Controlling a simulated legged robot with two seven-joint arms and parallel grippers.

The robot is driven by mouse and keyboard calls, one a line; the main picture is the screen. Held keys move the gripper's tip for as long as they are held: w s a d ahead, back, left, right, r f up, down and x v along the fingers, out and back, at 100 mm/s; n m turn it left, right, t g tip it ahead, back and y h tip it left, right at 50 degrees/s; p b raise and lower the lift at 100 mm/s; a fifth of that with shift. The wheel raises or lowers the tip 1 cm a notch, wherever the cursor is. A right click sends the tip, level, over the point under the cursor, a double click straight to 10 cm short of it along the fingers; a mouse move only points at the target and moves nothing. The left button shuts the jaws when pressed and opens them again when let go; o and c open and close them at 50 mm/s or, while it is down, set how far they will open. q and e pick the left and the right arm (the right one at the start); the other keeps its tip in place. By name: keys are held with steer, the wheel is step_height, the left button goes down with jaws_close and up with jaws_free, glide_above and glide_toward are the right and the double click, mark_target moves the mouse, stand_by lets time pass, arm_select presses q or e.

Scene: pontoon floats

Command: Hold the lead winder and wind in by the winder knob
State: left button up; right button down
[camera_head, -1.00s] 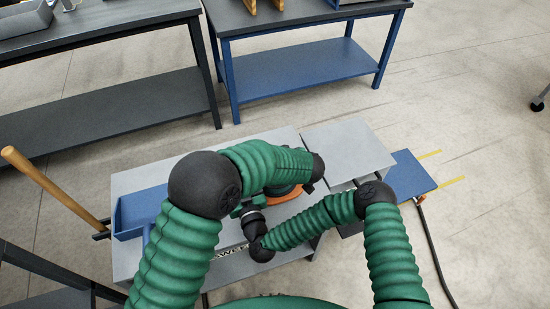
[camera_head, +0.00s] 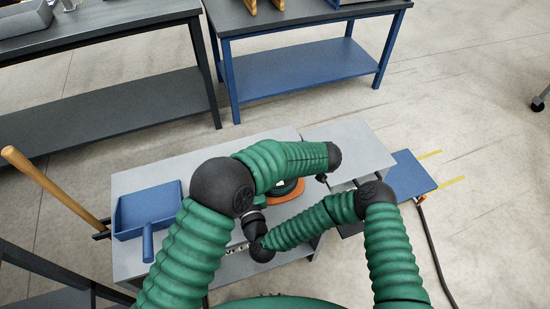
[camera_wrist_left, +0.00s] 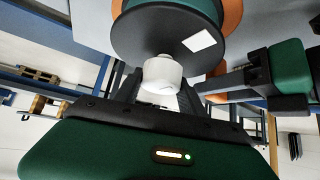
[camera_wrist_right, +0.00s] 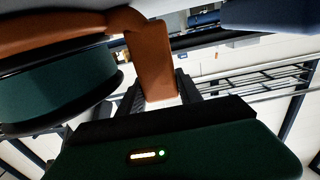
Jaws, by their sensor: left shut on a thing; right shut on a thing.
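The lead winder (camera_head: 286,196) has an orange frame and stands over the grey bench top, mostly hidden by my arms in the head view. In the left wrist view its dark round side plate (camera_wrist_left: 150,35) has a white label and a white winder knob (camera_wrist_left: 164,72). My left gripper (camera_wrist_left: 162,90) is shut on this knob. In the right wrist view my right gripper (camera_wrist_right: 155,97) is shut on the winder's orange handle (camera_wrist_right: 152,58), beside the green reel (camera_wrist_right: 55,88). Both gripper tips are hidden or unclear in the head view.
A blue dustpan-like tray (camera_head: 150,212) lies on the bench's left part. A wooden handle (camera_head: 50,190) leans at its left end. The bench's right part (camera_head: 350,145) is bare. A blue platform (camera_head: 408,175) and black hose lie right; two tables stand behind.

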arm_select(q)
steer(key=o, duration=1.4)
steer(key=shift+c, duration=0.2)
steer(key=v, duration=0.7)
steer(key=shift+s+d+r, duration=0.1)
steer(key=shift+s+d, duration=0.05)
steer(key=shift+d, duration=0.05)
